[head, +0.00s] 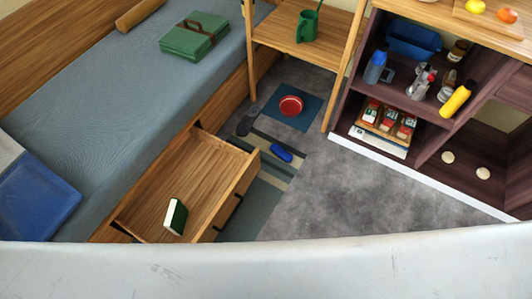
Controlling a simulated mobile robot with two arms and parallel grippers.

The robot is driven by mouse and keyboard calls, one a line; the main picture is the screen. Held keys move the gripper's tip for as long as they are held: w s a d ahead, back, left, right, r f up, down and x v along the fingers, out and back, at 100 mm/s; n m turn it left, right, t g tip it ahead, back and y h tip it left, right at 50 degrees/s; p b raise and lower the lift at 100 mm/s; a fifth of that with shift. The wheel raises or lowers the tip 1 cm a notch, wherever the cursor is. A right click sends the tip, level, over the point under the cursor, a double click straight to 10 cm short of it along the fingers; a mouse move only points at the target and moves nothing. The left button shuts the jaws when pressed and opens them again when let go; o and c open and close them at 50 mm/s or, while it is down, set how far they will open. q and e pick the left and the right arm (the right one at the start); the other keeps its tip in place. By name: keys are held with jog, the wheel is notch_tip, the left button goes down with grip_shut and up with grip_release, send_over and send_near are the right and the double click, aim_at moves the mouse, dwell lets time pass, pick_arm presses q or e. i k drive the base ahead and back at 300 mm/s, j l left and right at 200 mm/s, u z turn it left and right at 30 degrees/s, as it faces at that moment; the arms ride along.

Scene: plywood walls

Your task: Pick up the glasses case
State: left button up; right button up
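A small blue elongated object with rounded ends (281,153), which looks like the glasses case, lies on the striped rug (262,190) on the floor. It is just right of the open drawer and looks closed. Nothing covers it. Neither of my grippers shows in the head view, so nothing is seen touching it.
A wooden drawer (190,180) stands open under the bed (130,95), with a green book (175,217) inside. A dark object (246,123) and a red round object (290,105) lie nearby. Dark shelves (435,140) stand right. Grey floor (350,190) between is clear.

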aim_at(276, 149)
jog(key=i+l+u, duration=0.15)
jog(key=u, duration=0.2)
jog(key=i+l+u, duration=0.15)
jog(key=l+u, duration=0.2)
jog(key=i+l+u, duration=0.15)
jog(key=u, duration=0.2)
